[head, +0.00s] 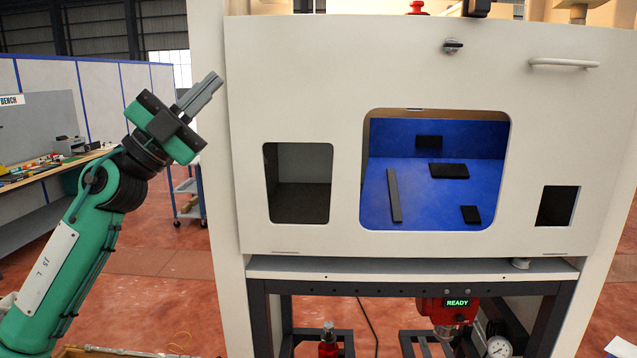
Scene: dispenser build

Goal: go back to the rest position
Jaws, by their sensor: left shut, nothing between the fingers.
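My left gripper (199,94) is raised at the left of the head view, in front of the left edge of the white cabinet (345,60). Its two grey fingers are together and point up and to the right, with nothing between them. The green left arm comes up from the lower left corner. The gripper appears apart from the cabinet, though its distance from the panel is hard to judge. My right gripper is not in view.
The cabinet has a large window onto a blue interior (430,205) with several black pieces, and smaller openings on both sides. A handle (563,63) is at upper right. Below, a red unit (440,308) reads READY. A workbench (45,175) and a cart (187,198) stand behind left.

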